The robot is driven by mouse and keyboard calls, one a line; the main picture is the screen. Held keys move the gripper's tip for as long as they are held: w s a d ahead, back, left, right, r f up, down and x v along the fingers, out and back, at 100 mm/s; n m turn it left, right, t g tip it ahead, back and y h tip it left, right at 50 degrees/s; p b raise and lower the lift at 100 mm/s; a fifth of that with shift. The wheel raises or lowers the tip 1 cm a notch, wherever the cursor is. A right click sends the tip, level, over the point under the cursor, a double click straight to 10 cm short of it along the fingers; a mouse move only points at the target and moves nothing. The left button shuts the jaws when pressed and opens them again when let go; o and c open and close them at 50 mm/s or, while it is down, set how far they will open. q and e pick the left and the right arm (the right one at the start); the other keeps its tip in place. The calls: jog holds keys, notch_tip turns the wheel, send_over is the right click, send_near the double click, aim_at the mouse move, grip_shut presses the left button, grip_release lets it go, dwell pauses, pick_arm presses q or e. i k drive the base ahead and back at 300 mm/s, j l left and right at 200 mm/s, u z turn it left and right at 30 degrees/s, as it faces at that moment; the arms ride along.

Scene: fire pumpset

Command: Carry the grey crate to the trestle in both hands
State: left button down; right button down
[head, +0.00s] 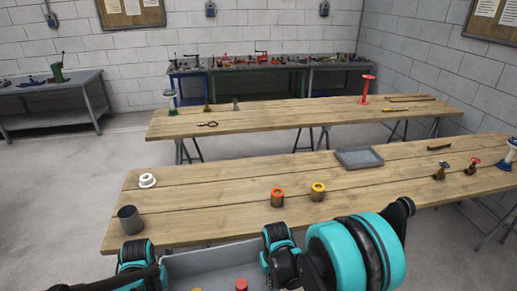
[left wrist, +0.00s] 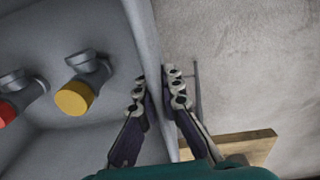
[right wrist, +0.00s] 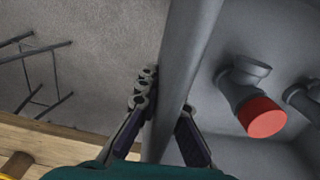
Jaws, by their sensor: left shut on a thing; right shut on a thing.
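The grey crate (head: 205,262) is at the bottom of the head view, in front of the near trestle table (head: 225,192); its lower part is out of frame. Fittings with a red cap (head: 241,284) and a yellow cap (left wrist: 74,98) lie inside it. My left gripper (left wrist: 158,98) is shut on one crate wall (left wrist: 146,40), one finger inside and one outside. My right gripper (right wrist: 165,108) is shut on the opposite wall (right wrist: 186,50) in the same way. The floor shows below the crate in both wrist views. In the head view my arms hide the fingertips.
On the near table stand a dark cup (head: 130,220), a white ring (head: 147,180), orange-topped (head: 277,198) and yellow-topped (head: 318,192) cylinders, a grey tray (head: 358,157) and valves (head: 440,171). A second trestle table (head: 300,117) stands behind. The near table's left-middle is bare.

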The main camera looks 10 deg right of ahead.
aim_at(316, 105)
jog(key=i+j+u, duration=0.35)
jog(key=i+u, duration=0.2)
jog(key=u, duration=0.2)
jog(key=i+j+u, duration=0.15)
jog(key=u, duration=0.25)
jog(key=i+j+u, duration=0.1)
jog(key=i+u, duration=0.15)
jog(key=u, duration=0.15)
jog(key=i+u, duration=0.2)
jog(key=u, duration=0.15)
jog(key=i+j+u, duration=0.2)
jog(key=i+u, duration=0.15)
jog(key=i, duration=0.15)
jog(key=i+j+u, duration=0.1)
jog(key=i+u, duration=0.2)
jog(key=i, duration=0.2)
jog(key=i+z, duration=0.45)
jog(key=i+j+z, duration=0.25)
jog(key=i+z, duration=0.25)
jog(key=i+l+z, duration=0.15)
jog(key=z, duration=0.25)
jog(key=i+z, duration=0.55)
jog(key=z, duration=0.2)
jog(key=i+l+z, duration=0.1)
jog(key=i+z, duration=0.2)
jog(key=i, duration=0.2)
jog(key=i+z, duration=0.25)
jog(key=i, duration=2.4)
jog(key=l+z, duration=0.05)
jog(key=l, duration=0.05)
